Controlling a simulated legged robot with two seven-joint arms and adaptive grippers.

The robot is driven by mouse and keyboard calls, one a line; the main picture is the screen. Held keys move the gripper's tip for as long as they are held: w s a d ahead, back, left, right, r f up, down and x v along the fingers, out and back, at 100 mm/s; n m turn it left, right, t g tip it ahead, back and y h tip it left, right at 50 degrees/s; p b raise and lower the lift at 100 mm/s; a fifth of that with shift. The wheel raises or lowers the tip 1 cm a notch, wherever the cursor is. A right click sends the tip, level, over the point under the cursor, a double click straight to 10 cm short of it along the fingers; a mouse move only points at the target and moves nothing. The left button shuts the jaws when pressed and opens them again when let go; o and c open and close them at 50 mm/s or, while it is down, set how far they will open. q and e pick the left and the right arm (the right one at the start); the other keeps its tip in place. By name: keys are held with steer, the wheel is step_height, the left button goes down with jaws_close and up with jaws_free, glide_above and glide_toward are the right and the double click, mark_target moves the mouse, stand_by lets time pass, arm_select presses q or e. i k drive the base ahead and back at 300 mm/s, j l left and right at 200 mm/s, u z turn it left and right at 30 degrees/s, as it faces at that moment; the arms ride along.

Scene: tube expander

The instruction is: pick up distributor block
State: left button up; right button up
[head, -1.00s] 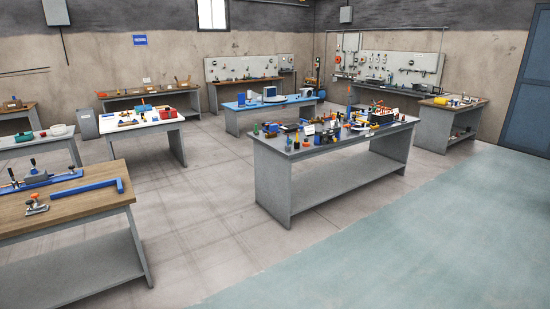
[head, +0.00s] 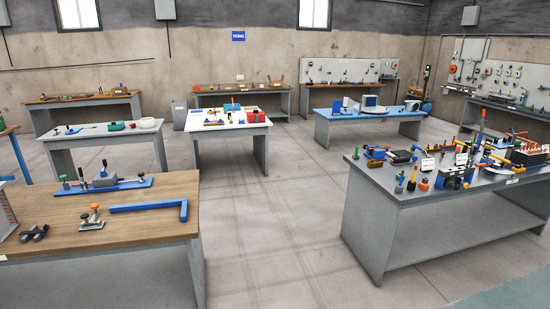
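I cannot pick out the distributor block for certain; many parts are small at this distance. A grey workbench (head: 410,192) at the right carries a crowded group of tools and blocks, among them a blue vise-like device (head: 455,176) and a red finned part (head: 524,157). A wooden-topped bench (head: 60,236) at the near left carries a blue fixture (head: 105,184), a blue L-shaped bar (head: 150,207) and a toggle clamp (head: 92,220) with an orange tip. Neither of my grippers is in view.
A white table (head: 225,126) and a blue table (head: 365,115) stand farther back, with a grey table (head: 95,135) at the left. Clear tiled floor (head: 275,220) runs between the wooden bench and the right grey workbench. Wall benches line the back.

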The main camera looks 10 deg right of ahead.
mark_target(377, 163)
steer(key=i+l+z, duration=0.2)
steer(key=i+z, duration=0.15)
steer(key=i, duration=0.35)
steer(key=i+z, duration=0.4)
steer(key=i, duration=0.3)
steer(key=i+j+z, duration=0.35)
steer(key=i, duration=0.35)
steer(key=l, duration=0.1)
